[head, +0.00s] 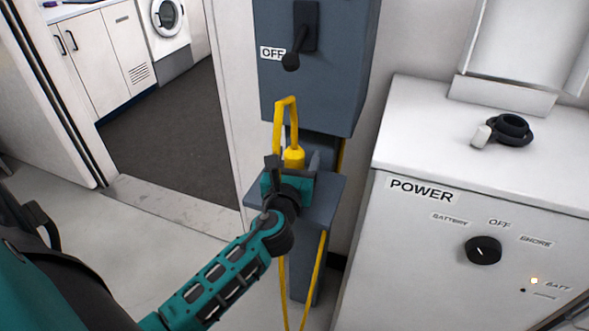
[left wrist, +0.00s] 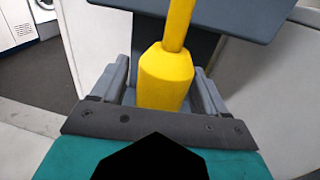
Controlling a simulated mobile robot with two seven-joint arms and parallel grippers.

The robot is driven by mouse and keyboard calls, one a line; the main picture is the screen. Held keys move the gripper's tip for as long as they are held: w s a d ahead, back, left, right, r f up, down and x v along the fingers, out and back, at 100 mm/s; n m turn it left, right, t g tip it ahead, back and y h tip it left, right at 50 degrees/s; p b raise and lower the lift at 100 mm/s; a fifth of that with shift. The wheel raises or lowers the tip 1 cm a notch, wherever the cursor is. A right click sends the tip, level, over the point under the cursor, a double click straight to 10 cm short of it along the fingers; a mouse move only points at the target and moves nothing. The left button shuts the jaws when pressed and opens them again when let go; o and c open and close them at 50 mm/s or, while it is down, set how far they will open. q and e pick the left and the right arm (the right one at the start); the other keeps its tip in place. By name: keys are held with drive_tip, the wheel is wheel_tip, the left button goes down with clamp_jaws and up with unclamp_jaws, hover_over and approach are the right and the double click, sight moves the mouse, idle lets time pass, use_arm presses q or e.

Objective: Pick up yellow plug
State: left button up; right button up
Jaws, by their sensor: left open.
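The yellow plug (head: 294,158) stands upright on a small grey shelf (head: 318,212) below a grey switch box (head: 330,90). A yellow cable (head: 279,120) loops up from its top. My left gripper (head: 292,165) is right in front of the plug and open. In the left wrist view the plug (left wrist: 166,78) sits between the two open fingers (left wrist: 165,92), with gaps visible on both sides. The plug's lower end is hidden behind the gripper's body. My right gripper is not in view.
The switch box has a black lever (head: 296,45) beside an OFF label. A white cabinet (head: 450,240) with a POWER label and black knob stands close on the right, a black round item (head: 511,130) on top. An open doorway lies left. The cable hangs below the shelf.

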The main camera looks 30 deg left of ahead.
use_arm(q)
drive_tip(key=shift+w, duration=0.1)
drive_tip(key=shift+c, duration=0.2)
drive_tip(key=c, duration=1.2)
